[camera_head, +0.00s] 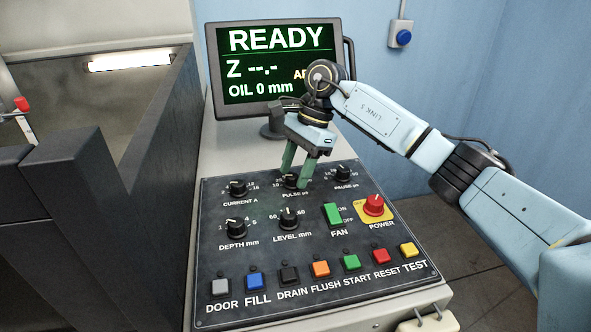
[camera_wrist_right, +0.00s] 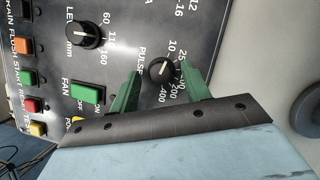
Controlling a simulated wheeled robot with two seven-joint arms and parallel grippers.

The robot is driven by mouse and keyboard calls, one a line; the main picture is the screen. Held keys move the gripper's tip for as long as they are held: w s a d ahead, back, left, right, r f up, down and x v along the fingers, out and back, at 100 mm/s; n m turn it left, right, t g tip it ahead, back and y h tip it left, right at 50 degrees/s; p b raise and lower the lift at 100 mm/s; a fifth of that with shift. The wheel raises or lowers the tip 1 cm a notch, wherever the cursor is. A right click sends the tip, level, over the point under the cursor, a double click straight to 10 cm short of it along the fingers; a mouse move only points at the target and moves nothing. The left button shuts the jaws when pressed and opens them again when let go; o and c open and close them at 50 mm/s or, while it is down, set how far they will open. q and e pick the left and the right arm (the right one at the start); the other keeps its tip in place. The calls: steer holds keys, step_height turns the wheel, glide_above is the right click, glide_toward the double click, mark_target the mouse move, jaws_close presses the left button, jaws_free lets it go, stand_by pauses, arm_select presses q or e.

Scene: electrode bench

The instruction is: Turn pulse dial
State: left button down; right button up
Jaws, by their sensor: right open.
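The pulse dial (camera_head: 291,181) is a black knob with a white pointer line in the upper row of the control panel, above the label PULSE. My right gripper (camera_head: 294,179) is over it, with its green fingers pointing down at the panel and partly covering the dial. In the right wrist view the pulse dial (camera_wrist_right: 162,68) lies between the two open green fingers (camera_wrist_right: 163,80), with a gap on each side. Whether the fingertips touch the panel, I cannot tell. My left gripper is not in view.
The control panel (camera_head: 262,205) also bears the current dial (camera_head: 238,187), pause dial (camera_head: 343,173), level dial (camera_head: 288,217), green fan switch (camera_head: 332,214), red power knob (camera_head: 374,204) and a front row of buttons. A monitor (camera_head: 275,65) reading READY stands behind. A dark tank wall (camera_head: 160,150) is at left.

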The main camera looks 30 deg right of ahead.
steer(key=shift+f, duration=0.1)
steer(key=c, duration=1)
steer(key=shift+o, duration=0.2)
